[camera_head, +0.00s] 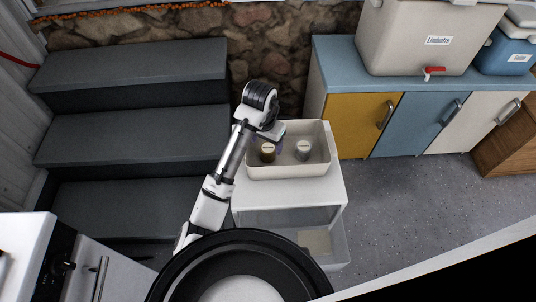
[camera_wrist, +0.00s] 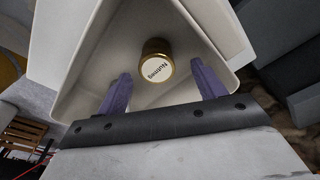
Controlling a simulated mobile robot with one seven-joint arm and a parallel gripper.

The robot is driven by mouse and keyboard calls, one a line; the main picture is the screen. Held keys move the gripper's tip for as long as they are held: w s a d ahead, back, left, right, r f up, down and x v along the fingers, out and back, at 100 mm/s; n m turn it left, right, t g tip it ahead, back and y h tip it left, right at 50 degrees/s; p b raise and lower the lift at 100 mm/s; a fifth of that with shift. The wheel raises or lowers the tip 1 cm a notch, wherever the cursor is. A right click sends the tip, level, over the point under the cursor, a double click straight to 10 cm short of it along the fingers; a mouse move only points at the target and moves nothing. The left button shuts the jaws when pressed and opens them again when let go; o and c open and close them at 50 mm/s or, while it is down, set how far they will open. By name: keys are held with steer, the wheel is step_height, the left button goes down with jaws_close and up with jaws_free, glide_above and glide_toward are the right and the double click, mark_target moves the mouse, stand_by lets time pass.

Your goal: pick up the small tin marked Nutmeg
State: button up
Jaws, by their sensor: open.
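The small tin marked Nutmeg (camera_wrist: 155,67) has a gold-brown body and a round cream lid label, upside down in the wrist view. It stands in a cream bin (camera_wrist: 84,75), between and beyond my gripper's (camera_wrist: 161,70) two purple fingers. The fingers are apart, with visible space on both sides of the tin, and hold nothing. In the head view, a brown tin with a pale lid (camera_head: 268,153) stands in the bin (camera_head: 290,171) just below my gripper (camera_head: 270,141), which partly covers the bin's left side.
The bin sits on a white cabinet (camera_head: 325,190), with dark steps (camera_head: 130,135) at left and a large labelled cooler (camera_head: 425,45) on the counter behind.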

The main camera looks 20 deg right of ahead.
steer(key=shift+w+d+f+b, duration=0.1)
steer(key=shift+d+f+b, duration=0.15)
steer(key=shift+f+b, duration=0.85)
steer(key=shift+w+d+f+b, duration=0.15)
steer(key=shift+f+b, duration=0.35)
steer(key=shift+f, duration=1.15)
steer(key=shift+s, duration=0.1)
steer(key=c, duration=1.1)
steer(key=shift+r, duration=0.15)
